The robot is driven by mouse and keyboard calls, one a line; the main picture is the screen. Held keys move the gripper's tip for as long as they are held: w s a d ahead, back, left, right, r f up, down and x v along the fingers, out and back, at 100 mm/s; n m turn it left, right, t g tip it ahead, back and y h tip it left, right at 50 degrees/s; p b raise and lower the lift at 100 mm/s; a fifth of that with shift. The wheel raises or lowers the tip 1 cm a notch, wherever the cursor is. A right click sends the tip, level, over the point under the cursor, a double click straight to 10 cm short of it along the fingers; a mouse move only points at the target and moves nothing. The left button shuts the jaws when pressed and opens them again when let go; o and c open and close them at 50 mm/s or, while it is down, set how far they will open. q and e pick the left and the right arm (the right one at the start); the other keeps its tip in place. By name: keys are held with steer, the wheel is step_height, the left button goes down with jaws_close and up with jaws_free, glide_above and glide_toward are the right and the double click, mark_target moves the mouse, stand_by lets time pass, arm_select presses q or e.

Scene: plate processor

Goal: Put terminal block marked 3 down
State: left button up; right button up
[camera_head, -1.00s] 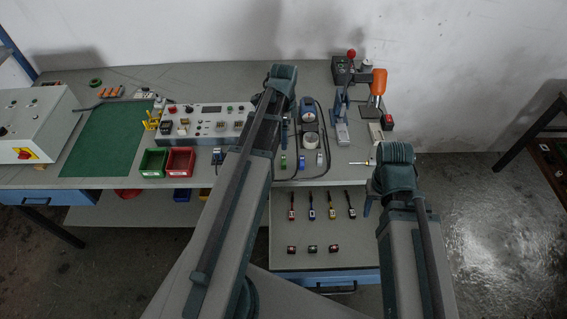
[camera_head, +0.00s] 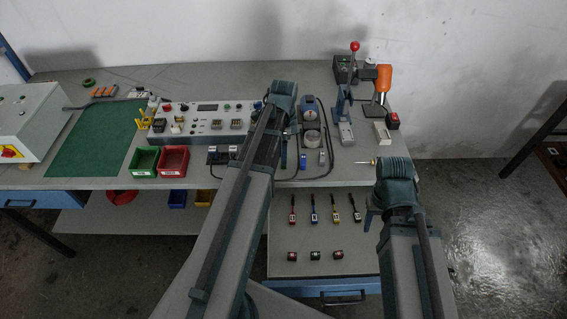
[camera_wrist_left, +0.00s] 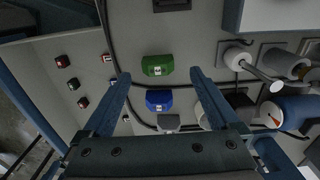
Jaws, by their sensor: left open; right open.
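The left wrist view shows three small blocks: green (camera_wrist_left: 157,66), blue (camera_wrist_left: 159,99) and grey (camera_wrist_left: 168,122). Each bears a small white label, too small to read, so I cannot tell which is marked 3. My left gripper (camera_wrist_left: 160,73) is open, with its fingers either side of the green block in that picture and apart from it. My right gripper (camera_head: 370,214) is open and empty at the bench's front edge.
A control panel (camera_head: 208,124), green bin (camera_head: 144,161), red bin (camera_head: 173,161) and green mat (camera_head: 95,138) lie to the left. A lever press (camera_head: 344,117) and an orange-handled tool (camera_head: 383,79) stand at the back right. Several screwdrivers (camera_head: 314,209) lie in the open drawer.

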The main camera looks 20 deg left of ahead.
arm_select(q)
step_height(320, 180, down, 4)
steer(key=b, duration=0.3)
steer(key=shift+s+f, duration=0.15)
jaws_close()
steer(key=shift+r, duration=0.25)
